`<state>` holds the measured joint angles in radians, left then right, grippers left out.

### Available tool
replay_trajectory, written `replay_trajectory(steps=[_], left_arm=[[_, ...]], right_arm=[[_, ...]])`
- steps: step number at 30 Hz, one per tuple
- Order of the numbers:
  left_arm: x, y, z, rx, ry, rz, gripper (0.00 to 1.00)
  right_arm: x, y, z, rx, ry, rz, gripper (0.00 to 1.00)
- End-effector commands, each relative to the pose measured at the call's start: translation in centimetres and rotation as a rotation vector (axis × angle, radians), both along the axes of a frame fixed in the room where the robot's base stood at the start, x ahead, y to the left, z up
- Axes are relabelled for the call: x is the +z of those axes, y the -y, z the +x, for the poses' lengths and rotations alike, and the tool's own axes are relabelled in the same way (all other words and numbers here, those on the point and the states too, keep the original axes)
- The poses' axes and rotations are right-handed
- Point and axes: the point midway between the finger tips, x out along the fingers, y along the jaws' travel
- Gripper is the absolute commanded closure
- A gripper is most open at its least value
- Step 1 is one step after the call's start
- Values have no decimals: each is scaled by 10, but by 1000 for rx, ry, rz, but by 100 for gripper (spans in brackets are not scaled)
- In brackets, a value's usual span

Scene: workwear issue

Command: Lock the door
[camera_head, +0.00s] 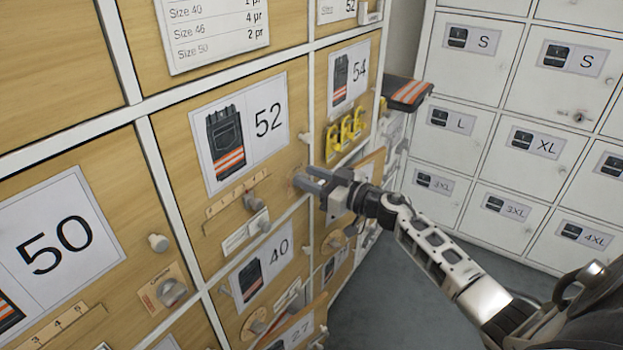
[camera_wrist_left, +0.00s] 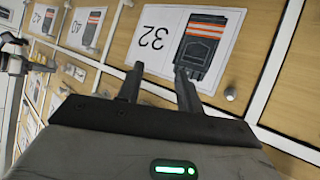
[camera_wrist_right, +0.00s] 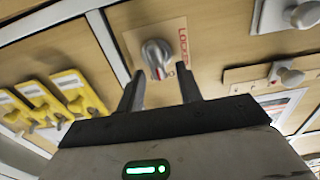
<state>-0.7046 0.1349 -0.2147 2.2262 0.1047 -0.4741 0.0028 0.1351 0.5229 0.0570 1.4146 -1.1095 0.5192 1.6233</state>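A silver turn knob (camera_wrist_right: 156,55) on a pale plate with the word "LOCKED" shows in the right wrist view. My right gripper (camera_wrist_right: 160,82) is open and empty, its fingertips just short of the knob and pointing at it. In the head view my right gripper (camera_head: 312,182) is at the right edge of the door marked 52 (camera_head: 225,175) and hides the knob. That door looks flush with its frame. My left gripper (camera_wrist_left: 158,75) is open and empty in front of a door marked 32 (camera_wrist_left: 200,45).
Several yellow hook-like pieces (camera_head: 345,133) are on the door marked 54, close to my right gripper. The door marked 50 (camera_head: 60,240) has its own turn knob (camera_head: 171,292). White lockers (camera_head: 520,130) stand at the right. Grey floor (camera_head: 400,300) is clear.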

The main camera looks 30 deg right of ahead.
Motion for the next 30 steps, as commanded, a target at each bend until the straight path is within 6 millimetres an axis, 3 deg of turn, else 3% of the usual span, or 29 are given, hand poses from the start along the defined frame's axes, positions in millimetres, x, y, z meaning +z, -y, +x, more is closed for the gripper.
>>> replay_trajectory(steps=[7, 11, 23, 30], left_arm=[[0, 0, 0, -1, 0, -1, 64], [0, 0, 0, -1, 0, -1, 64], [1, 0, 0, -1, -2, 0, 64], [3, 0, -2, -1, -11, 0, 64]], right_arm=[[0, 0, 0, 0, 0, 1, 65], [0, 0, 0, 0, 0, 0, 100], [0, -1, 0, 1, 11, -33, 100], [0, -3, -1, 0, 61, -156, 100]])
